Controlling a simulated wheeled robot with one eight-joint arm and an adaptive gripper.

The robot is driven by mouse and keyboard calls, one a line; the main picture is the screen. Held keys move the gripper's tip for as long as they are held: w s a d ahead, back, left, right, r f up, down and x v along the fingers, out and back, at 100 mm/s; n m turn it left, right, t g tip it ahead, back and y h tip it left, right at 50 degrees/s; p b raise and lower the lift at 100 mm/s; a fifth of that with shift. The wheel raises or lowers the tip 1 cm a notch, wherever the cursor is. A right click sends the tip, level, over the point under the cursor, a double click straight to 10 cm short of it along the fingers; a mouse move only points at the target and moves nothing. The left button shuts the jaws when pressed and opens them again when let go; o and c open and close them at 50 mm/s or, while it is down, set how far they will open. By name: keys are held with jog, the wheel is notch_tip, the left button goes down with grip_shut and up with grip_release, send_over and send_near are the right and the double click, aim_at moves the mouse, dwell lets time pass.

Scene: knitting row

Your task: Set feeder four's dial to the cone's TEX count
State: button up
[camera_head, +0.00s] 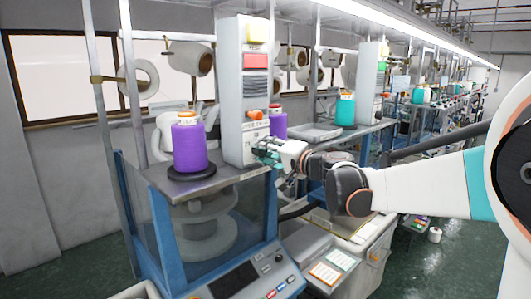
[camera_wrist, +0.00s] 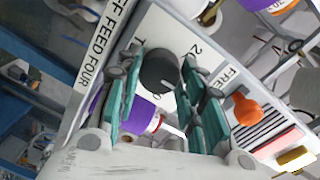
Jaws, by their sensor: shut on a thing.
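Feeder four's dial (camera_wrist: 158,71) is a dark round knob on a white panel, beside the label "FEED FOUR" (camera_wrist: 97,52). My gripper (camera_wrist: 160,78) has its teal fingers on either side of the knob and is shut on it. Part of a scale shows around it, with "20" and a "T" legible; the pointer and setting are hidden. In the head view my gripper (camera_head: 266,152) is at the lower front of the white feeder box (camera_head: 232,95). A purple cone (camera_head: 188,145) stands upright on a black disc left of the box; its label is too small to read.
An orange knob (camera_wrist: 246,110) sits beside the dial, near the word "FREE". Another purple cone (camera_head: 278,124) stands behind the box, and a teal cone (camera_head: 345,110) further along. A blue-framed machine with a control panel (camera_head: 238,280) is below.

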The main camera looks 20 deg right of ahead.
jog(key=o, duration=1.1)
jog(key=shift+v, duration=3.9)
jog(key=shift+a+f, duration=0.1)
